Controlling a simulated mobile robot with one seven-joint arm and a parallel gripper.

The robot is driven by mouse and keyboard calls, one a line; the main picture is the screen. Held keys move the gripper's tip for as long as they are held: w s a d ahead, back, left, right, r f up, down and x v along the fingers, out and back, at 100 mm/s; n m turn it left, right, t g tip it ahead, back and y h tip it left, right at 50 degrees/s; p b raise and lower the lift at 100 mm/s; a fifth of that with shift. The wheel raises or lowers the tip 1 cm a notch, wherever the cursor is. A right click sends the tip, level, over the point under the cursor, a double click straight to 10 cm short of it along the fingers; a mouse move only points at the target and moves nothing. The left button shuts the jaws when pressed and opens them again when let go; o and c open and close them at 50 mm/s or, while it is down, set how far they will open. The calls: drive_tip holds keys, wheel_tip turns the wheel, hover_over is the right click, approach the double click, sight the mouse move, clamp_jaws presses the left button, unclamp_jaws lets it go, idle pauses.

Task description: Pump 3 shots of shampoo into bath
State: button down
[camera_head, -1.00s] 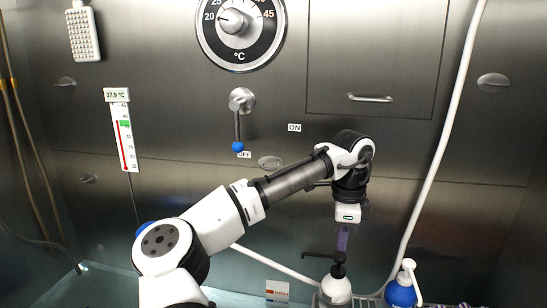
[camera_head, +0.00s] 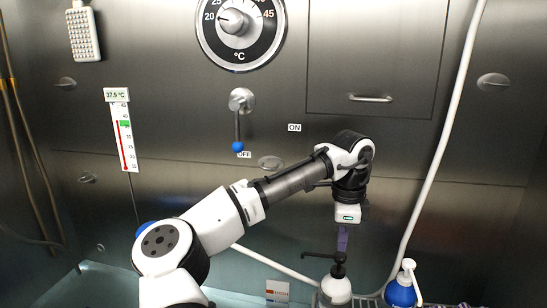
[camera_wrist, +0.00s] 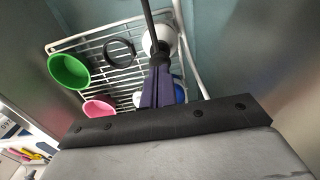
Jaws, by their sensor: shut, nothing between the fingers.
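A white bottle with a black pump (camera_head: 336,288) stands at the bottom of the head view, its long black spout pointing left. In the wrist view the white bottle (camera_wrist: 158,38) shows at the top of the rack, with the black spout running up. A blue bottle with a white pump (camera_head: 400,292) stands to its right; no label is readable. My gripper (camera_head: 342,250) points down with its purple fingers shut and empty, right at the top of the black pump head. I cannot tell whether they press on it. The bath (camera_head: 105,288) shows at lower left.
A wire rack (camera_wrist: 88,42) holds a green bowl (camera_wrist: 68,70), a pink bowl (camera_wrist: 99,107) and a black ring (camera_wrist: 119,52). A white hose (camera_head: 440,150) hangs at right. The steel wall carries a blue-tipped lever (camera_head: 238,125) and a temperature dial (camera_head: 240,25).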

sight(340, 255)
drive_tip(key=shift+f+b, duration=0.3)
drive_tip(key=shift+f, duration=1.25)
drive_tip(key=shift+r, duration=0.1)
drive_tip(key=shift+r+p, duration=1.45)
drive_tip(key=shift+p, duration=0.1)
drive_tip(key=shift+f, duration=0.15)
